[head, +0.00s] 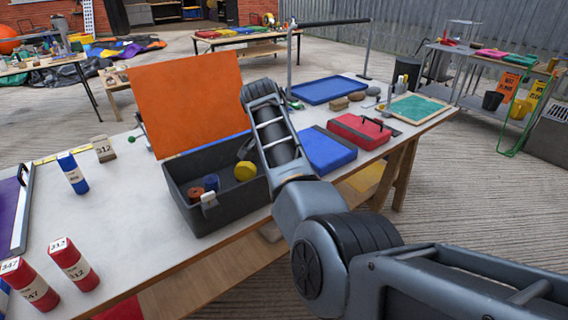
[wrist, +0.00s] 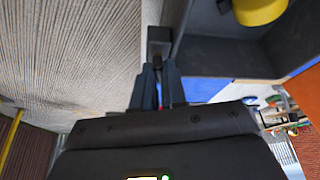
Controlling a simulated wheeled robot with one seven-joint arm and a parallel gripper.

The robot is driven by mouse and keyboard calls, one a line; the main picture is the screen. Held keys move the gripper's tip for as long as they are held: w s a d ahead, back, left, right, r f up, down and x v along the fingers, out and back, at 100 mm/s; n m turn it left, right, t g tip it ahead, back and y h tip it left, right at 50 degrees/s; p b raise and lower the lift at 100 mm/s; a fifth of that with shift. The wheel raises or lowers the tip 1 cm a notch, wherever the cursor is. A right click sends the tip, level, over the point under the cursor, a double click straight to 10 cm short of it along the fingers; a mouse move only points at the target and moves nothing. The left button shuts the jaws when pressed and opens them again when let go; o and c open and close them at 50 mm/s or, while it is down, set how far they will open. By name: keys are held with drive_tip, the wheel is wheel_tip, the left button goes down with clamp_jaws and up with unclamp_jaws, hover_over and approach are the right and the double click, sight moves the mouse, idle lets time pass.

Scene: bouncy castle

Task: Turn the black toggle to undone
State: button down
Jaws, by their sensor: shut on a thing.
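The black toggle (wrist: 159,38) shows in the wrist view as a dark block at the edge of the dark grey box (wrist: 215,60). My gripper (wrist: 159,75) has its two fingertips close together at this block and is shut on it. The hold itself is partly hidden between the fingers. In the head view the open box (head: 205,219) stands on the table with its orange lid (head: 190,100) raised. My arm crosses in front of the box's right end, so the black toggle and the fingertips cannot be made out there.
A yellow round thing (head: 245,171) lies inside the box. A blue case (head: 325,150) and red case (head: 362,131) lie to the right. Red cylinders (head: 74,264) and a blue cylinder (head: 72,172) stand at left.

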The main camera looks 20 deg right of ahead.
drive_tip(key=shift+w+m+g+h+b, duration=0.15)
drive_tip(key=shift+m+g+b, duration=0.2)
drive_tip(key=shift+m+b, duration=0.45)
drive_tip(key=shift+s+m+g+h+b, duration=0.15)
drive_tip(key=shift+m+g+b, duration=0.3)
drive_tip(key=shift+m, duration=0.45)
drive_tip(key=shift+w, duration=0.1)
drive_tip(key=c, duration=1.2)
unclamp_jaws()
drive_tip(key=shift+a+r, duration=0.1)
drive_tip(key=v, duration=0.7)
drive_tip(key=shift+r+b, duration=0.25)
drive_tip(key=shift+b, duration=0.15)
drive_tip(key=shift+a, duration=0.1)
